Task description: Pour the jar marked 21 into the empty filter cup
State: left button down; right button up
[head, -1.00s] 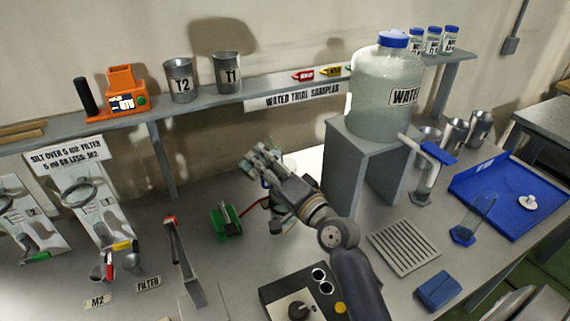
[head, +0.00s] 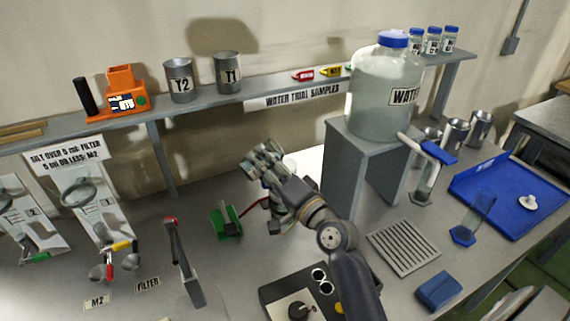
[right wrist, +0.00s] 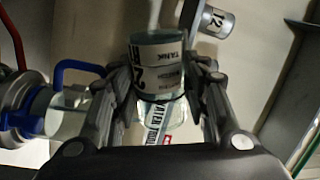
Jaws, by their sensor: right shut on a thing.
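My right gripper (head: 262,163) is above the bench in the middle of the head view, shut on a jar that its fingers mostly hide there. In the right wrist view the jar (right wrist: 156,82) is clear, with white labels reading "TANK" and a number starting with 2; the rest is unclear. My right gripper (right wrist: 158,75) has a finger on each side of it. Left of the jar in that view is a clear cup (right wrist: 68,115) with a blue clamp, apart from the jar. It is probably the filter cup; its inside is not clear. My left gripper is not in view.
A green device (head: 226,222) with a red hose stands left of the gripper. A grey stand (head: 350,150) carries a big water bottle (head: 384,95) on the right. A control box (head: 275,293) is in front. Metal cans (head: 228,72) stand on the shelf behind.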

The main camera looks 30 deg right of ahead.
dwell(0.5)
jog(key=shift+d+r+m+h+p, duration=0.2)
jog(key=shift+d+m+p, duration=0.05)
jog(key=shift+m+p, duration=0.3)
jog(key=shift+d+r+m+h+p, duration=0.2)
jog(key=shift+m+p, duration=0.2)
jog(key=shift+m, duration=0.25)
dwell(0.9)
jog(key=shift+w+d+r+m+p, duration=0.15)
jog(key=shift+r+m+p, duration=0.35)
jog(key=shift+m+p, duration=0.7)
dwell(1.0)
